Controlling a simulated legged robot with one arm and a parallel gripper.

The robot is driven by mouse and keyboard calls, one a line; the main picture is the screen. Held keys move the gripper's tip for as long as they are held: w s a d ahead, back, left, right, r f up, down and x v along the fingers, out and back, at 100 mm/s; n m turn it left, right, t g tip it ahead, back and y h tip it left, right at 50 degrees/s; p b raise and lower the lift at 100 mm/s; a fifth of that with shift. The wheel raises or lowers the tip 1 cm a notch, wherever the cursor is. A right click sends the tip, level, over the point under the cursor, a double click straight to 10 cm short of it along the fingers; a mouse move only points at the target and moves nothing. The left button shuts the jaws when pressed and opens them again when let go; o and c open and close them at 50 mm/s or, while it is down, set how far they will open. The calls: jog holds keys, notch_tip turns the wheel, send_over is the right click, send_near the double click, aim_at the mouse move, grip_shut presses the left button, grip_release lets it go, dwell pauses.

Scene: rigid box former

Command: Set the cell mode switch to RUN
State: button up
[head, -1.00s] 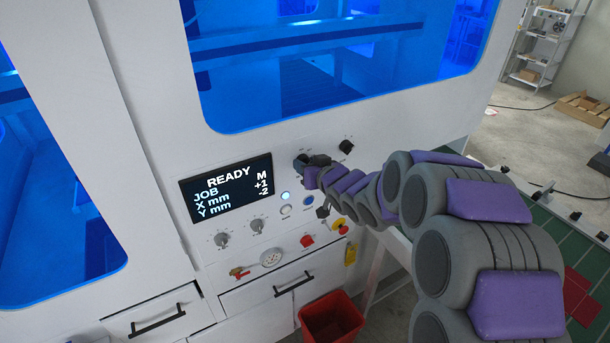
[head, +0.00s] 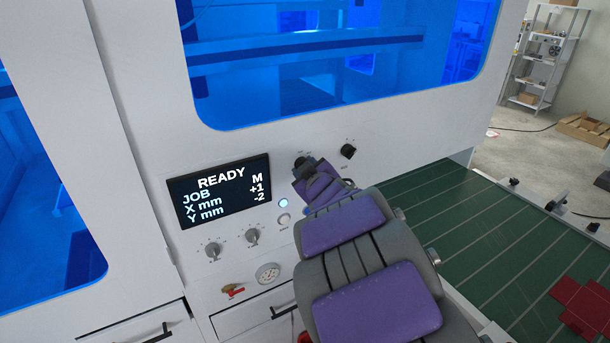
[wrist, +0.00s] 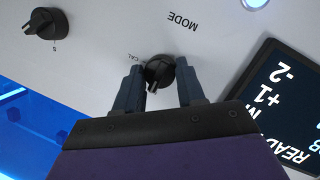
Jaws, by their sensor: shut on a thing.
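The mode switch (wrist: 159,72) is a black knob on the white panel under the word MODE, which appears upside down in the wrist view. A white mark on it points down toward my gripper, and CAL is printed at its left. The RUN label is not readable here. My gripper (wrist: 158,66) has one finger on each side of the knob and is shut on it. In the head view my gripper (head: 304,172) is at the panel, right of the screen, and mostly hides the knob.
A second black knob (head: 348,151) sits close on the right. The screen (head: 219,190) reads READY, JOB, M. Two grey knobs (head: 233,242), a gauge (head: 267,273) and drawers are below. A green table surface (head: 470,235) lies to the right.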

jog(key=shift+r, duration=0.1)
dwell(0.4)
jog(key=o, duration=0.6)
jog(key=shift+a, duration=0.1)
jog(key=o, duration=0.3)
jog(key=shift+s, duration=0.25)
jog(key=shift+o, duration=0.7)
jog(key=shift+w, duration=0.15)
jog(key=b+v, duration=0.1)
jog(key=v, duration=1.6)
jog(key=shift+f, duration=0.2)
